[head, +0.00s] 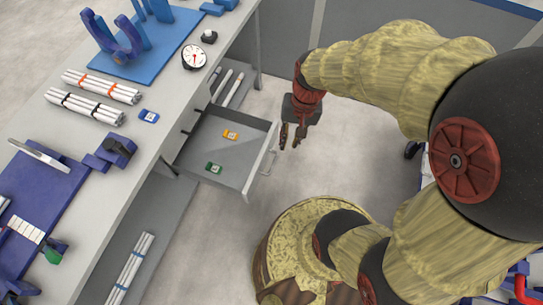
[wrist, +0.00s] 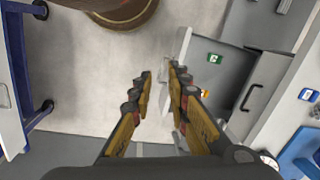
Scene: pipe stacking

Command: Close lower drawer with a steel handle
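The lower drawer (head: 236,170) is pulled out from under the workbench, its tray open to view. Its steel handle (head: 264,165) runs along the outer face of the front panel. The drawer also shows at the right of the wrist view (wrist: 228,38). My gripper (head: 291,137) is just outside the far end of the drawer front. In the wrist view my gripper (wrist: 160,72) has its fingers apart with nothing clearly held, the right finger overlapping the drawer front. Contact with the handle cannot be told.
A green item (head: 214,168) and an orange item (head: 231,135) lie in the drawer. Above it is the workbench (head: 165,120), with bundled white pipes (head: 100,86) and a dial gauge (head: 194,57). A dark handle (wrist: 250,97) sits on the cabinet front. Floor (head: 330,160) outside the drawer is clear.

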